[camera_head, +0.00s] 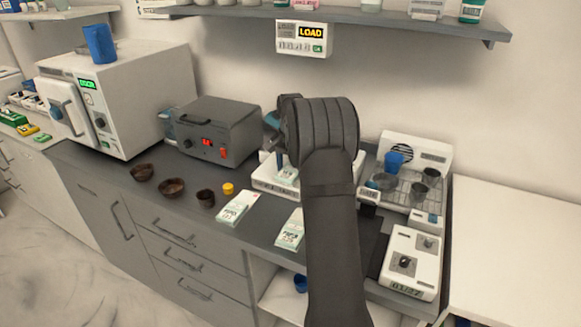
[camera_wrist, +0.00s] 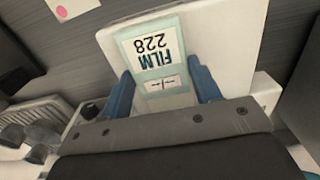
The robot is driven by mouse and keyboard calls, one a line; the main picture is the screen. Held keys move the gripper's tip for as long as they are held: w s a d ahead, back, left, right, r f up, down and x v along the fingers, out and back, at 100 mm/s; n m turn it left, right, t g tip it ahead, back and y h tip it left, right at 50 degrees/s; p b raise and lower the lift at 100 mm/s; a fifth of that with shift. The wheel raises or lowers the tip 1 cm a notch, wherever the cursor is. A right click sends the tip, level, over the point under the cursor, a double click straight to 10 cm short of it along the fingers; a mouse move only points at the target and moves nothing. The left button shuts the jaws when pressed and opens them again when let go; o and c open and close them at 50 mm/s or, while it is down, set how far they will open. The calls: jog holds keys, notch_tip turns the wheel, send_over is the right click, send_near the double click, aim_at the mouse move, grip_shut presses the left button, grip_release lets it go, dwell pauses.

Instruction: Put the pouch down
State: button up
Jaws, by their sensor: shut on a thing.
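The pouch (camera_wrist: 156,60) is a pale green and white packet labelled FILM 228, seen upside down in the wrist view. My gripper (camera_wrist: 163,90) is shut on it, with a blue finger on each side. In the head view the pouch (camera_head: 287,176) shows partly below my gripper (camera_head: 280,158), over a white flat-topped device (camera_head: 262,181). My arm hides much of that device. I cannot tell whether the pouch touches the white surface.
Two similar pouches lie on the dark counter, one at the left (camera_head: 237,208) and one nearer my arm (camera_head: 290,229). Brown bowls (camera_head: 172,187), a yellow cup (camera_head: 228,188) and a grey box device (camera_head: 212,131) stand left. A rack with cups (camera_head: 412,180) stands right.

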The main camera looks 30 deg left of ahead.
jog(key=shift+f, duration=0.15)
jog(key=o, duration=1)
jog(key=shift+o, duration=0.4)
notch_tip(320, 180, up, 12)
jog(key=shift+r, duration=0.2)
